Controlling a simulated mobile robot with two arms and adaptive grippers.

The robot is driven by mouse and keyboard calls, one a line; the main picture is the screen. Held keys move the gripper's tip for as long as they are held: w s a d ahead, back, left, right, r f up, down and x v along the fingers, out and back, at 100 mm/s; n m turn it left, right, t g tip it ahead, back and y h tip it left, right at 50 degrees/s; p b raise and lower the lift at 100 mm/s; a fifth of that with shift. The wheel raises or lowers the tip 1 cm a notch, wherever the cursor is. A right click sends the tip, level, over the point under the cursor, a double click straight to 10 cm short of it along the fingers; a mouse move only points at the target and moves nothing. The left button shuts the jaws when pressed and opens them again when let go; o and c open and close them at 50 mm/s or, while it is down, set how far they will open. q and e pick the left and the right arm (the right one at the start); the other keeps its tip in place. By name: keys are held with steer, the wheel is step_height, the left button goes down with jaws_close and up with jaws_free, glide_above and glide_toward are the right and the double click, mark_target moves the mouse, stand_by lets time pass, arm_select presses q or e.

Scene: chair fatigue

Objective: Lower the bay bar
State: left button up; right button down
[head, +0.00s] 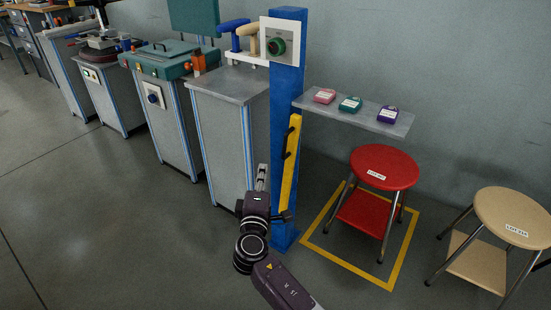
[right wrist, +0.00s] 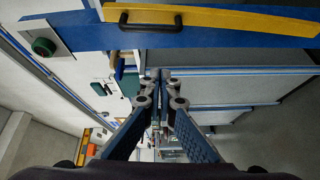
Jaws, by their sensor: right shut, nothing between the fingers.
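The bay bar (head: 292,165) is a yellow bar standing nearly upright along the front of a blue post (head: 287,90). It has a black handle on its left side. In the right wrist view the bar (right wrist: 225,18) runs across the top, and its black handle (right wrist: 150,27) is above the fingers. My right gripper (head: 262,172) is left of the lower part of the bar, apart from the handle. Its fingers (right wrist: 160,78) are together with nothing between them. My left gripper is not in view.
A red stool (head: 385,166) stands inside a yellow floor outline (head: 345,262) right of the post. A wooden stool (head: 513,216) is farther right. A shelf (head: 345,114) holds three small boxes. Grey cabinets (head: 228,135) line the wall at left. The left floor is clear.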

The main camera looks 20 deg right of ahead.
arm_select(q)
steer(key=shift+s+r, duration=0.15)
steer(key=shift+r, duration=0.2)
arm_select(e)
steer(key=shift+a+r+h, duration=0.1)
steer(key=shift+r+h, duration=0.2)
steer(key=shift+r, duration=0.45)
steer(key=shift+w, duration=0.15)
